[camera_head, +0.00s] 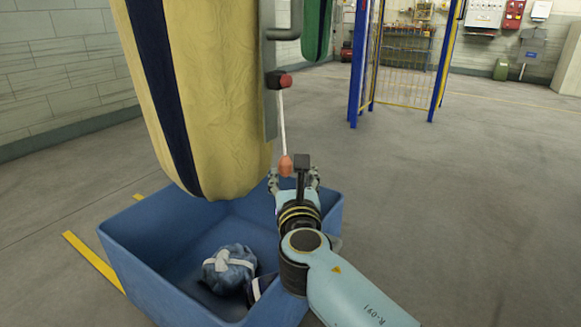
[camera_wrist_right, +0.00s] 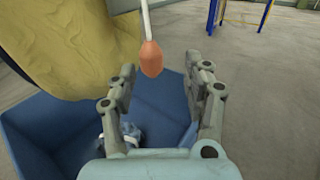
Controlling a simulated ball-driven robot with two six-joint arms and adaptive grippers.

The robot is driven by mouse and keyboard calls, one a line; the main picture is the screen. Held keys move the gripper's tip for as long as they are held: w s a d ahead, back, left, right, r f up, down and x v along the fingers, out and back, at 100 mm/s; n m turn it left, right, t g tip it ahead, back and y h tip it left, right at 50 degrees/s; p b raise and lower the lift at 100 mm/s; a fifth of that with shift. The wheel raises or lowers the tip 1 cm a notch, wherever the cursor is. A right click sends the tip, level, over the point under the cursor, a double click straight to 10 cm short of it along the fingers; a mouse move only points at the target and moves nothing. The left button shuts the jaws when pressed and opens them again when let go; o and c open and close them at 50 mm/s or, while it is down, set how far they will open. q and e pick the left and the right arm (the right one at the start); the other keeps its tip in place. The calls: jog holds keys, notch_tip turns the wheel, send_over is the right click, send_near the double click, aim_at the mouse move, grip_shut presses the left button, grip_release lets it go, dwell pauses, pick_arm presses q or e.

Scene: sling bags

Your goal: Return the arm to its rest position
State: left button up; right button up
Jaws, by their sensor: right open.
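My right arm reaches in from the lower right of the head view. Its gripper (camera_head: 293,178) is open and empty, just below an orange knob (camera_head: 286,166) on a thin pale rod. In the right wrist view the two fingers of the right gripper (camera_wrist_right: 160,68) stand apart. The orange knob (camera_wrist_right: 151,58) appears between their tips there, with no visible grip on it. My left gripper is not in view.
A large yellow bag (camera_head: 212,90) with a dark stripe hangs left of the gripper. A blue bin (camera_head: 165,292) below holds blue bundles (camera_head: 229,268) with white straps. A green bag (camera_head: 316,28) hangs behind. Floor on the right is clear, before a blue-posted cage (camera_head: 358,65).

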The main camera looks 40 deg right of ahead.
jog(key=shift+s+a, duration=0.35)
jog(key=shift+s, duration=0.25)
